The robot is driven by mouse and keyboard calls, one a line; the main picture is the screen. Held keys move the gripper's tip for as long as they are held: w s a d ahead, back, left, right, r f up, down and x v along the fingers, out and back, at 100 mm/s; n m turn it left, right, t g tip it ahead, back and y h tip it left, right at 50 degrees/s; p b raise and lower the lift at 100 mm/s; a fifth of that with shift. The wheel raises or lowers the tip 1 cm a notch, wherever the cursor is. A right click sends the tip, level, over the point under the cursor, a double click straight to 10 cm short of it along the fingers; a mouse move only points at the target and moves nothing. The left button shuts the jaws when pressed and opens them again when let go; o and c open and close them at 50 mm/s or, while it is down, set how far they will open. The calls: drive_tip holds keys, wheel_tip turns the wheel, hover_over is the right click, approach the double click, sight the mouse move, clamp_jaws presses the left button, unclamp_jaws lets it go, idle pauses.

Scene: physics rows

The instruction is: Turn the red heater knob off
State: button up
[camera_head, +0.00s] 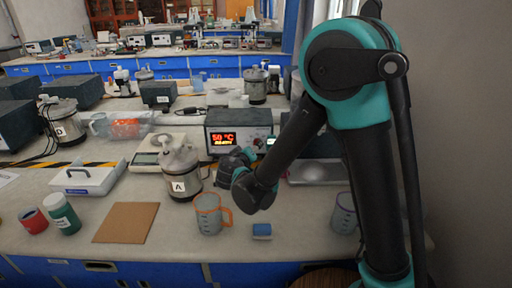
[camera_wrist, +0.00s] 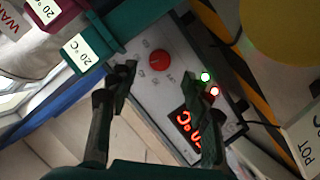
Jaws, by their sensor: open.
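The heater (camera_head: 238,127) is a grey box on the bench with a lit red display (camera_head: 222,139) reading 50 °C. In the wrist view its pale front panel carries a round red knob (camera_wrist: 160,60) with small markings around it. My gripper (camera_wrist: 158,76) is open, with one finger to each side of the knob in that view. Whether the fingers touch the knob cannot be told. In the head view my gripper (camera_head: 238,163) is in front of the heater's front, and the knob is too small to make out clearly.
A metal pot marked A (camera_head: 181,172) stands close left of my gripper. An orange-rimmed jug (camera_head: 209,214) and a blue block (camera_head: 262,231) are in front. Teal (camera_wrist: 88,43) and maroon things labelled 20 °C show in the wrist view. A brown board (camera_head: 127,222) lies at left.

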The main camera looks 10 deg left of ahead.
drive_tip(key=shift+x, duration=2.5)
clamp_jaws()
drive_tip(key=n, duration=0.2)
drive_tip(key=n+t+h, duration=0.1)
drive_tip(key=shift+a+f+n, duration=0.15)
drive_tip(key=shift+n, duration=0.25)
unclamp_jaws()
drive_tip(key=shift+s, duration=0.1)
drive_tip(key=v, duration=1.2)
drive_tip(key=shift+a+f, duration=0.1)
drive_tip(key=shift+f, duration=0.25)
